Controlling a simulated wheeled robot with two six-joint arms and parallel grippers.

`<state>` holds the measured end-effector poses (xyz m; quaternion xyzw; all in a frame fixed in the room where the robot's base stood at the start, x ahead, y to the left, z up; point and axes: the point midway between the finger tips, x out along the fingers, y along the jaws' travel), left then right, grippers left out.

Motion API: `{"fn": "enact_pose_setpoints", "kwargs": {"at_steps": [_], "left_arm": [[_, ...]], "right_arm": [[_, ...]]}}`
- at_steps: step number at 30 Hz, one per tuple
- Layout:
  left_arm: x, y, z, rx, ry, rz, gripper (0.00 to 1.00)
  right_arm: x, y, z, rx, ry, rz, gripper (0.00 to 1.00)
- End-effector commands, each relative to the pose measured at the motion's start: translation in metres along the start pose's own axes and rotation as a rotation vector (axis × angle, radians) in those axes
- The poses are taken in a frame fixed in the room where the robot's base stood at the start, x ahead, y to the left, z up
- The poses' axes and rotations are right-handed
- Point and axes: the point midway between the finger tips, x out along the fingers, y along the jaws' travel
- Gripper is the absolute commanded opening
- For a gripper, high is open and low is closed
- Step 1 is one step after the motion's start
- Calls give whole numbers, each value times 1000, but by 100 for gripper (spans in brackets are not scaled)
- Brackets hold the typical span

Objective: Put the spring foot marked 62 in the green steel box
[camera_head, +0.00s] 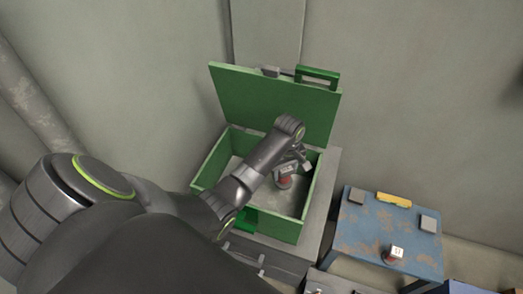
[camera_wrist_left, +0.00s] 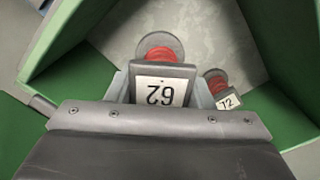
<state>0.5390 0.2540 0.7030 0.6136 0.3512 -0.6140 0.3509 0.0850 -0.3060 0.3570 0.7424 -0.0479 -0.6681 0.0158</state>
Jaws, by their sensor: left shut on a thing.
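The green steel box (camera_head: 200,170) stands open with its lid (camera_head: 265,105) raised at the back. My left gripper (camera_head: 290,168) reaches inside the box from the left. It is shut on the spring foot marked 62, which has a white label (camera_wrist_left: 160,92), a red coil and a grey round foot. The red of the held foot also shows in the head view (camera_head: 284,182). I cannot tell whether it touches the box floor. A second spring foot marked 72 (camera_wrist_left: 228,102) is in the box beside it in the wrist view. My right gripper is not in view.
A worn blue surface (camera_head: 360,235) to the right carries a small red piece with a white label (camera_head: 396,252), grey blocks and a yellow bar (camera_head: 394,200). The box's green walls are close around my left gripper. The wall is behind the lid.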

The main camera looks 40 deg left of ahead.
Motion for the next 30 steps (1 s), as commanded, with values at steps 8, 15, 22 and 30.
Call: {"fn": "enact_pose_setpoints", "kwargs": {"at_steps": [8, 15, 22, 30], "left_arm": [[46, 0, 0, 0, -1, -2, 15], [72, 0, 0, 1, 0, -1, 15], [100, 0, 0, 1, 0, 0, 15], [100, 0, 0, 1, 1, 1, 15]], "right_arm": [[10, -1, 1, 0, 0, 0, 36], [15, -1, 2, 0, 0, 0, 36], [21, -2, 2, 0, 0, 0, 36], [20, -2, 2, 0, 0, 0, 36]]}}
